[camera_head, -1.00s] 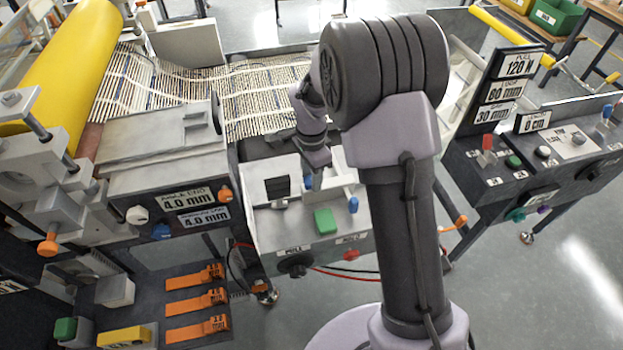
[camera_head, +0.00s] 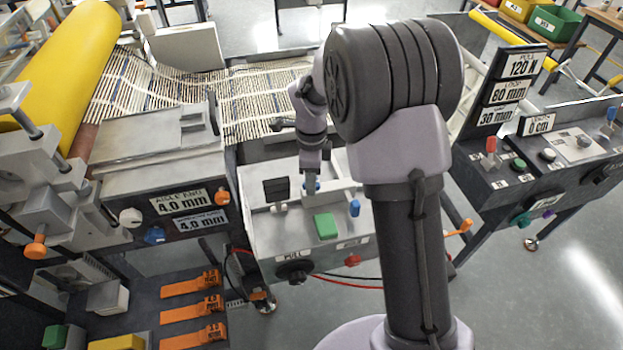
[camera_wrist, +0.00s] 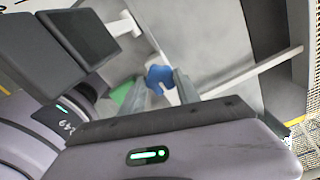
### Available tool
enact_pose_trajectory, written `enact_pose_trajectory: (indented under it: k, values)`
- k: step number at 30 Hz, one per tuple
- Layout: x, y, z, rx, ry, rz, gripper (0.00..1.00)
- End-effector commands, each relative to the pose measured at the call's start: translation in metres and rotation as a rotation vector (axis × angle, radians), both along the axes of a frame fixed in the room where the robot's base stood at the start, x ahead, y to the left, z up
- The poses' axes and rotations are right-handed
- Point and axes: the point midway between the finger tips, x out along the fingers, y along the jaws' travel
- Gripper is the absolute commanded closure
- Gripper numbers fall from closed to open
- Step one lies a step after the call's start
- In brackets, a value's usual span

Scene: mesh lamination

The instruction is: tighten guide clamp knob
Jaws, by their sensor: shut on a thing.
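A blue knob (camera_head: 317,187) stands on top of the grey control box (camera_head: 270,240). In the head view only small bits of it show past my gripper (camera_head: 312,180). In the wrist view the blue knob (camera_wrist: 158,74) sits between the two fingertips of my gripper (camera_wrist: 164,82), which is shut on it. Pale metal guide parts lie just beyond the knob. A second blue knob (camera_head: 354,208) stands apart to the right on the same box.
A green button (camera_head: 326,226) is in front of my gripper, and a small dark panel (camera_head: 276,189) is close on its left. The panel is large in the wrist view (camera_wrist: 80,36). Mesh (camera_head: 260,100) lies behind the box. Orange-tabbed pieces (camera_head: 195,308) lie at lower left.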

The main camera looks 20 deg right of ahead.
Motion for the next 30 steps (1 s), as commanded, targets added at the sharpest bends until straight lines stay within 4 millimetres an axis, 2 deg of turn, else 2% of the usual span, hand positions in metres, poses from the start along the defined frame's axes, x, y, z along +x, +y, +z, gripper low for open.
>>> enact_pose_trajectory:
  k: [13,14,17,26,29,30]
  values:
    - [0.001,0.0,0.001,0.001,-0.003,-0.011,1.0]
    - [0.001,0.0,0.001,0.001,-0.003,-0.011,0.6]
    - [0.001,0.0,0.001,0.0,-0.002,-0.01,0.4]
    - [0.0,0.0,0.001,0.001,-0.001,-0.01,0.4]
    - [0.001,0.0,0.014,0.0,-0.002,-0.01,0.4]
    - [0.001,0.0,0.023,0.001,-0.003,-0.01,0.4]
